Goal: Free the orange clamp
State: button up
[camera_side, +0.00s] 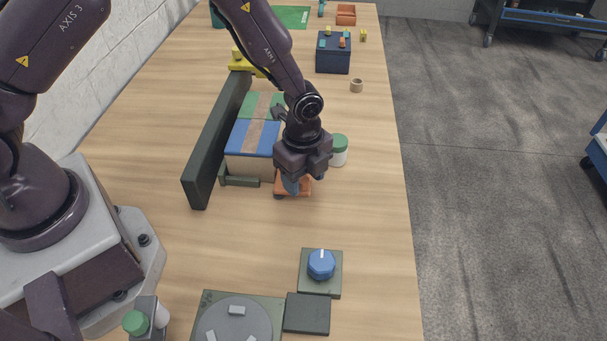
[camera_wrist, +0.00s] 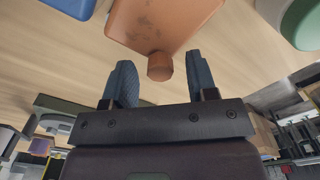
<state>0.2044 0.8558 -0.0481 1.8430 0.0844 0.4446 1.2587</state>
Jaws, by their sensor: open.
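The orange clamp (camera_side: 293,187) shows in the side view on the table in front of the cardboard box with green and blue panels (camera_side: 252,138), partly hidden by my gripper (camera_side: 290,186). My gripper's two blue fingers (camera_wrist: 161,82) are open, one on each side of the knob.
A dark green wall (camera_side: 216,140) runs along the box's left side. A white jar with a green lid (camera_side: 339,149) stands just right of my gripper. A blue dial (camera_side: 321,265), a dark pad (camera_side: 307,314) and a round plate (camera_side: 234,322) lie nearer. The table between is clear.

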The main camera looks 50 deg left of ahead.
grip_shut()
jog(key=shift+d+m, duration=0.1)
jog(key=shift+m, duration=0.2)
jog(key=m, duration=0.1)
jog(key=s+m, duration=0.1)
jog(key=m, duration=0.1)
jog(key=shift+s+d, duration=0.2)
jog(key=shift+d, duration=0.2)
jog(key=m, duration=0.2)
jog(key=s+m, duration=0.1)
jog(key=m, duration=0.1)
jog(key=s+m, duration=0.1)
jog(key=m, duration=0.1)
jog(key=shift+s+d, duration=0.2)
jog(key=shift+d, duration=0.05)
jog(key=m, duration=0.1)
jog(key=s+m, duration=0.1)
jog(key=m, duration=0.2)
jog(key=shift+s+a, duration=0.25)
jog(key=shift+s, duration=0.15)
jog(key=shift+s+a+m, duration=0.25)
jog(key=shift+s+m, duration=0.15)
jog(key=shift+m, duration=0.7)
jog(key=shift+s+a+m, duration=0.2)
jog(key=shift+s+m, duration=0.15)
jog(key=shift+m, duration=0.75)
